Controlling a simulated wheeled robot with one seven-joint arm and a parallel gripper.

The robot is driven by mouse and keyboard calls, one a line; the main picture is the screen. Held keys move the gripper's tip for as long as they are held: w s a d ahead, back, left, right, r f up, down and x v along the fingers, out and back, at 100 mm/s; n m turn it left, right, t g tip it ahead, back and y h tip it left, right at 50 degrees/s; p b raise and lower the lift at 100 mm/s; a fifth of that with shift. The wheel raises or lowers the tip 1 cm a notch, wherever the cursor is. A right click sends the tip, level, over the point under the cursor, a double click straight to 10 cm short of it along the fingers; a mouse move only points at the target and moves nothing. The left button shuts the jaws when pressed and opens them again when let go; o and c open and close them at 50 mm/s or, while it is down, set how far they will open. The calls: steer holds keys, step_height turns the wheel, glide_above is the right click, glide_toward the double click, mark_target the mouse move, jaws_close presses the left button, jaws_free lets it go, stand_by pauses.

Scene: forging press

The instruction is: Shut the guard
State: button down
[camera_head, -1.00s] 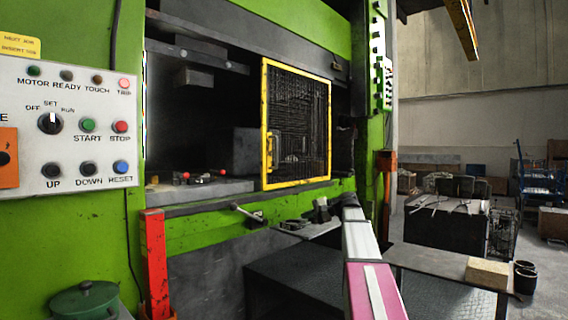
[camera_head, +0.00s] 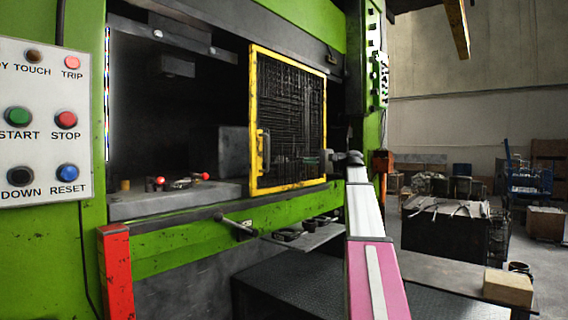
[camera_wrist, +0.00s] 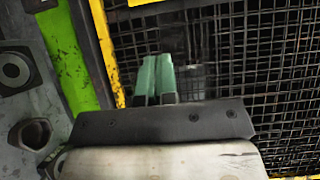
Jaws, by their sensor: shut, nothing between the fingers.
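The guard (camera_head: 290,112) is a dark mesh panel in a yellow frame. It covers the right part of the press opening, and the left part is uncovered. Its yellow handle (camera_head: 264,151) is on the left side of the frame. My gripper (camera_head: 328,157) is at the guard's lower right, right of the handle. In the wrist view, my gripper's green fingers (camera_wrist: 156,76) are together and empty in front of the mesh (camera_wrist: 265,75). I cannot tell whether they touch it. The handle cannot be made out in the wrist view.
A control panel (camera_head: 42,125) with buttons is at the left. Red-knobbed parts (camera_head: 182,181) lie on the press bed in the opening. A lever (camera_head: 238,226) sticks out below the guard, beside a small shelf (camera_head: 305,238) with parts. A red post (camera_head: 116,272) stands front left.

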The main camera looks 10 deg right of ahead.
steer(key=s+a+x, duration=0.1)
steer(key=s+x, duration=0.1)
steer(key=x, duration=1)
steer(key=shift+s+a, duration=0.25)
